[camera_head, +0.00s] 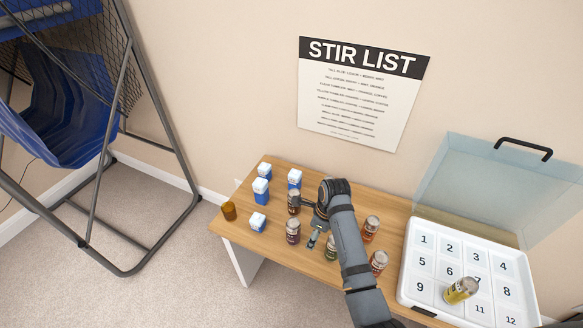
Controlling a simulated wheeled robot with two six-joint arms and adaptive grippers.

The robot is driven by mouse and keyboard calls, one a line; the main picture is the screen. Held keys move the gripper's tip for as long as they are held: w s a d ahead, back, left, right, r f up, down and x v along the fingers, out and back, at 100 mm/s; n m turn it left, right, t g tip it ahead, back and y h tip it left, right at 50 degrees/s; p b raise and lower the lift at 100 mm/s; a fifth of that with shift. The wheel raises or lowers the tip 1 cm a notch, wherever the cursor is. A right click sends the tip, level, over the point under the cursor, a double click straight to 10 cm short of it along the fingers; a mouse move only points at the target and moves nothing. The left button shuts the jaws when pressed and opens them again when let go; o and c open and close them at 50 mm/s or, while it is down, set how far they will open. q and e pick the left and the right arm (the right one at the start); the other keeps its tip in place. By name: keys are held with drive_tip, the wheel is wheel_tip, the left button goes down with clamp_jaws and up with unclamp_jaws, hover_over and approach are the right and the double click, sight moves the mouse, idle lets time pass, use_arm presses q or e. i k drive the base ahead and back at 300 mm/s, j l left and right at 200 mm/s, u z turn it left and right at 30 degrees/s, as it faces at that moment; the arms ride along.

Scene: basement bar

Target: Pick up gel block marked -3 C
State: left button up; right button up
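Several small white-and-blue blocks stand or lie at the left end of the wooden table. They are a back block (264,169), one in front of it (260,190), one to the right (294,178) and a front one (258,221). Their markings are too small to read, so I cannot tell which is marked -3 C. My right arm reaches in from the lower right. My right gripper (311,225) is over the table, to the right of the blocks and close to a dark can (294,201). Its fingers are too small to judge. My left gripper is not in view.
Several cans stand around my arm, including a purple-labelled one (293,232) and an orange one (371,228). An amber cup (229,211) is at the table's left edge. A white numbered tray (411,262) with a raised clear lid holds a tilted yellow can (461,290).

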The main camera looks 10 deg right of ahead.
sight(294, 177)
drive_tip(key=i, duration=1.05)
